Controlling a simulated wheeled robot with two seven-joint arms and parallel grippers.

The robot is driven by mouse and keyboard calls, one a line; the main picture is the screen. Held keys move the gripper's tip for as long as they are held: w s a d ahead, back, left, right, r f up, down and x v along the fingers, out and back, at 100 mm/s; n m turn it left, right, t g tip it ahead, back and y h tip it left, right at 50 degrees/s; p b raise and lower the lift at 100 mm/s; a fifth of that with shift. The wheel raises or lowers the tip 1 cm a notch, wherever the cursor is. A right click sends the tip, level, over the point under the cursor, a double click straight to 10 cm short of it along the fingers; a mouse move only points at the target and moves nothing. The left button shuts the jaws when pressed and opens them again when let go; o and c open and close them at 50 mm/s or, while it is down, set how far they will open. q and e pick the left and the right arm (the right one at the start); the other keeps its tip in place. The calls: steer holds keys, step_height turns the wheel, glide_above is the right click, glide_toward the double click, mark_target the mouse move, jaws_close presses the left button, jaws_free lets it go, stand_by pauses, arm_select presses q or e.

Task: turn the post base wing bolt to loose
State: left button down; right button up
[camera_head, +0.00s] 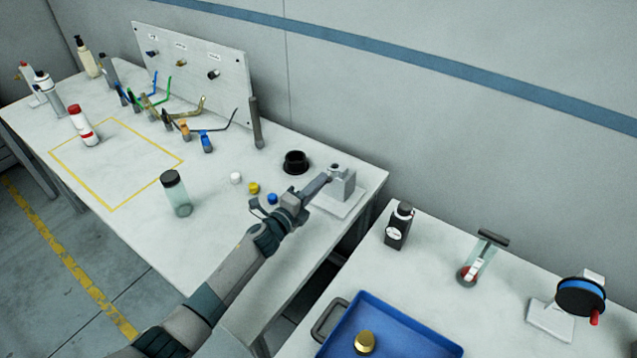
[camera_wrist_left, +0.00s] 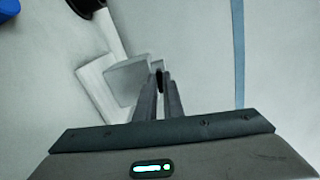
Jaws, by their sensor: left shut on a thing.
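The post base is a light grey block (camera_head: 346,185) on a flat white plate at the right end of the long table; its block also shows in the left wrist view (camera_wrist_left: 124,76). My left gripper (camera_head: 328,175) reaches in from the left with its fingertips at the block's near side. In the left wrist view its fingers (camera_wrist_left: 160,84) are closed around a small dark piece (camera_wrist_left: 159,76), which looks like the wing bolt. The fingers hide most of the bolt, so its turn angle cannot be told. My right gripper is not in view.
A black ring-shaped cup (camera_head: 295,162) stands behind my left gripper. White, yellow (camera_head: 254,188) and blue caps and a green-tinted jar (camera_head: 176,193) stand left of it. A second table with a dark bottle (camera_head: 398,226) and a blue tray (camera_head: 440,345) lies to the right, past a gap.

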arm_select(q)
steer(key=n, duration=1.9)
steer(key=shift+s+d+f+n, duration=0.1)
steer(key=shift+f+n, duration=0.15)
steer(key=shift+n, duration=0.05)
steer(key=c, duration=1.9)
jaws_free()
steer(key=shift+o, duration=0.2)
steer(key=shift+s, duration=0.15)
steer(key=b+v, duration=0.3)
steer(key=v, duration=1.4)
steer(key=shift+b, duration=0.4)
